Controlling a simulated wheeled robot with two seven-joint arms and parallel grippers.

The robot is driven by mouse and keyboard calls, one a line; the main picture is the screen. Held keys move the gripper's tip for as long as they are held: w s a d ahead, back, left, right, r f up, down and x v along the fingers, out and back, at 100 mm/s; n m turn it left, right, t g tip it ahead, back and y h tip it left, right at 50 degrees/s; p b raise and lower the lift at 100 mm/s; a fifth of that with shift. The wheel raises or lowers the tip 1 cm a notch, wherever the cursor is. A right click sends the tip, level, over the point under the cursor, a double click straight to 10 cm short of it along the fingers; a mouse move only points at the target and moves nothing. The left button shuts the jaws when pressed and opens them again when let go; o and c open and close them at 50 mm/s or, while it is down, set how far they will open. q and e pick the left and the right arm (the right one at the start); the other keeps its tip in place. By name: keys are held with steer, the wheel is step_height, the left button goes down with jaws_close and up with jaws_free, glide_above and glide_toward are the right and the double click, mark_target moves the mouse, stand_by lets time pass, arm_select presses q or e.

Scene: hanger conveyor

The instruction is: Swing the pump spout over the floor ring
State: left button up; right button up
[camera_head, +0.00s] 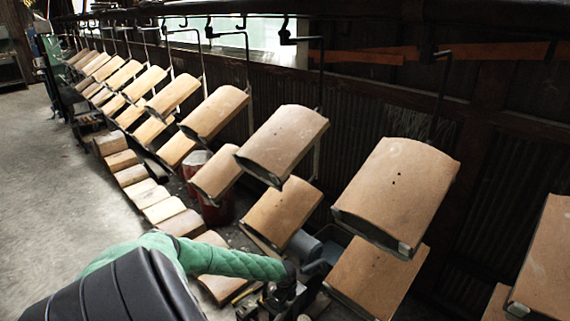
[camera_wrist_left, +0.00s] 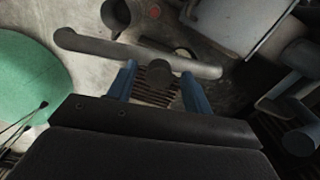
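My left gripper (camera_head: 284,292) is low at the bottom centre of the head view, above the floor beside the conveyor. In the left wrist view its two blue fingers (camera_wrist_left: 158,88) are apart. A grey round knob (camera_wrist_left: 158,71) shows between them, with gaps on both sides, so no grip is visible. A grey pipe (camera_wrist_left: 95,45), which looks like the pump spout, runs across just beyond the fingertips, its rounded end at the upper left. I cannot clearly identify the floor ring; a small dark round shape with a pale edge (camera_wrist_left: 184,54) lies beyond the pipe. My right gripper is not in view.
Several brown curved panels (camera_head: 400,190) hang from hooks on the overhead rail along the wall. A red drum (camera_head: 217,208) and a grey-blue cylinder (camera_head: 305,246) stand below them. Open concrete floor (camera_head: 50,190) lies to the left.

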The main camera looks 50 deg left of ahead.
arm_select(q)
steer(key=shift+r, duration=0.65)
step_height(320, 180, up, 5)
steer(key=shift+f+b, duration=0.15)
steer(key=shift+b, duration=0.55)
steer(key=shift+r, duration=0.85)
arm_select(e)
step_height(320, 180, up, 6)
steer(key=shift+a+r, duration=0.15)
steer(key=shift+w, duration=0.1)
